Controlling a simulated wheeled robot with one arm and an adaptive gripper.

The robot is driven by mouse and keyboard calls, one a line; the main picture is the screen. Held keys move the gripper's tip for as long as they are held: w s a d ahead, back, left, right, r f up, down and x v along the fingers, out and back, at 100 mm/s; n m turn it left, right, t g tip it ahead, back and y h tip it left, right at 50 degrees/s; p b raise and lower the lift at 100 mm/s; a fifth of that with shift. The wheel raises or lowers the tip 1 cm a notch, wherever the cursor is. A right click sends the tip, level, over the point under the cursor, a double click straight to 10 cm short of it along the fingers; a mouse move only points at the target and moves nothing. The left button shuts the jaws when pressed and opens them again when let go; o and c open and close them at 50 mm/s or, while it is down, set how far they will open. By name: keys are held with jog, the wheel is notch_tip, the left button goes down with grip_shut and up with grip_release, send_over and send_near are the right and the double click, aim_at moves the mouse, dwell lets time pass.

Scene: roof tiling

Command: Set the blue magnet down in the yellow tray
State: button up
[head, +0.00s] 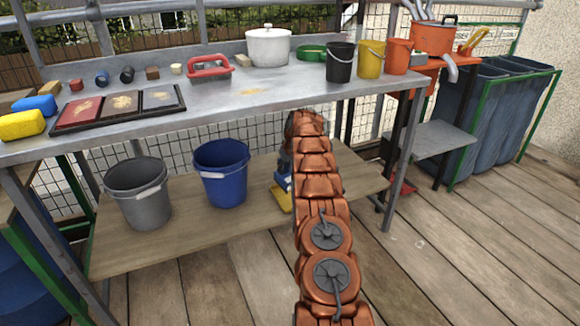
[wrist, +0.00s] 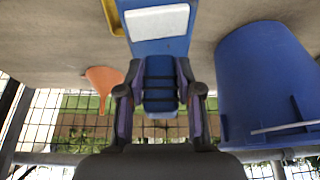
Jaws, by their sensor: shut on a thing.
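My gripper (wrist: 160,84) is shut on the blue magnet (wrist: 160,100), which shows between the dark fingers in the wrist view. A blue piece with a pale panel (wrist: 158,22) lies just beyond the fingertips; I cannot tell whether it is part of the magnet. A corner of the yellow tray (wrist: 110,18) shows at the top of the wrist view, beside that blue piece. In the head view the yellow tray (head: 281,202) lies on the lower shelf, partly behind my arm, with blue just above it. My arm mostly hides the gripper there.
A blue bucket (head: 221,174) stands left of the tray on the lower shelf (head: 190,225), and a grey bucket (head: 139,193) further left. An orange funnel (wrist: 103,82) shows in the wrist view. The metal worktop (head: 285,95) is overhead. Bare shelf lies between buckets and tray.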

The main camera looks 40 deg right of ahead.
aim_at(289, 174)
jog(key=shift+s+d, duration=0.25)
jog(key=shift+d, duration=0.55)
jog(key=shift+f, duration=0.15)
jog(key=shift+f+b, duration=1)
jog(key=shift+f, duration=2.05)
jog(key=shift+f+p, duration=0.3)
jog(key=shift+p, duration=0.15)
jog(key=o, duration=1.1)
jog(key=shift+o, duration=0.2)
jog(key=shift+s+r, duration=0.1)
jog(key=shift+r, duration=0.05)
